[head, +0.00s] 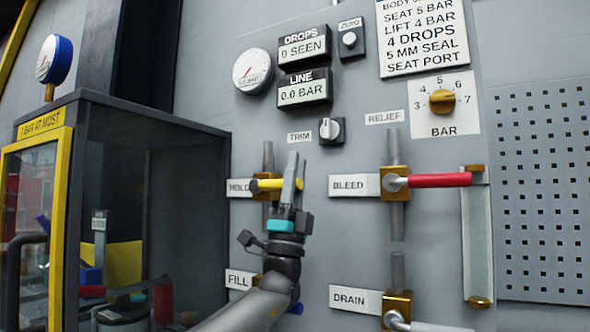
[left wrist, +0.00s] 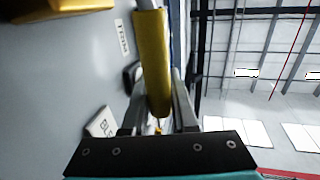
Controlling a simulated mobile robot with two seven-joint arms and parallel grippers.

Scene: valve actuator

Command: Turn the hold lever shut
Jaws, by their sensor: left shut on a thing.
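The hold lever (head: 268,184) has a yellow handle that points right from its brass valve body, beside the HOLD label (head: 239,187). My left gripper (head: 291,182) is at the handle's right end, with its fingers pointing up the panel and shut on the handle. In the left wrist view the yellow handle (left wrist: 151,65) runs down between the two fingers (left wrist: 157,115). The fingers hide part of the handle in the head view. My right gripper is not in view.
The red bleed lever (head: 440,180) points right, and the drain lever (head: 430,327) is below it. My left arm partly covers the blue fill handle (head: 296,308). A yellow-framed glass cabinet (head: 62,200) stands at the left. The LINE display (head: 304,91) reads 0.0 BAR.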

